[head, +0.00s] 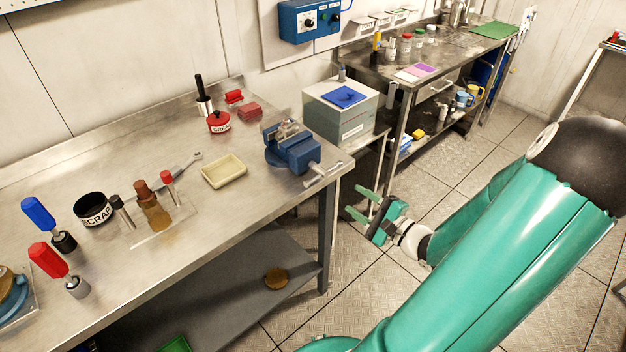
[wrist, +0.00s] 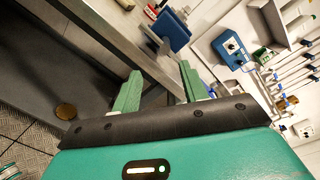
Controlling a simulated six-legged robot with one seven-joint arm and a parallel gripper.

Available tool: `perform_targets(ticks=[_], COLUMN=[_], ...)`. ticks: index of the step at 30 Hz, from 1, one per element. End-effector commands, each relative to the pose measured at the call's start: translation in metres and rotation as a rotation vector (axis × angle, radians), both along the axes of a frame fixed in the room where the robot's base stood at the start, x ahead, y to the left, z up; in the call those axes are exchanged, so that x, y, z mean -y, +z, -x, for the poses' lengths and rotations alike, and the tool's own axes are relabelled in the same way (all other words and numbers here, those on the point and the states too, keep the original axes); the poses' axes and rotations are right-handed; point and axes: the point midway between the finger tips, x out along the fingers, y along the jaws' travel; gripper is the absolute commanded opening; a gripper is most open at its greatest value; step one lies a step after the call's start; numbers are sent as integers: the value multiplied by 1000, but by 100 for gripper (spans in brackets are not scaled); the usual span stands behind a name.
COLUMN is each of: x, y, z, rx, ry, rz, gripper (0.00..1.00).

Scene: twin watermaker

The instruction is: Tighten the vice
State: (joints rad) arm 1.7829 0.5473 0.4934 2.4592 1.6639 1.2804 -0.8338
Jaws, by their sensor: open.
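A blue vice (head: 292,150) stands at the right front corner of the steel workbench (head: 110,255). Its silver bar handle (head: 322,174) sticks out past the bench's right end. A metal part (head: 285,130) shows at the vice's jaws; whether it is gripped I cannot tell. My green gripper (head: 358,203) is open and empty, off the bench's right end, below and to the right of the vice handle and apart from it. In the wrist view the two fingers (wrist: 158,88) are spread, with the blue vice (wrist: 172,29) beyond them at the top.
A yellowish tray (head: 224,171), a red grease tin (head: 218,122) and several tools stand on the bench left of the vice. A grey box with a blue cloth (head: 343,97) sits on a side table behind my gripper. The floor (head: 375,300) around my arm is clear.

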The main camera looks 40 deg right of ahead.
Motion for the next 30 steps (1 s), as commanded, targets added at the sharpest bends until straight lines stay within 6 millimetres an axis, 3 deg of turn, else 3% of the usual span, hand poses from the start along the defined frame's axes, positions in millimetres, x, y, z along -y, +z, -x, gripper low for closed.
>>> perform_targets(ticks=[4,8,24,30], x=[15,18,14,12], y=[-1,-1,0,0], z=[4,-7,-108,-129], rx=[22,24,24,22], ry=[-52,-54,-46,-47], rz=[-14,-14,-14,-13], gripper=[44,44,44,44])
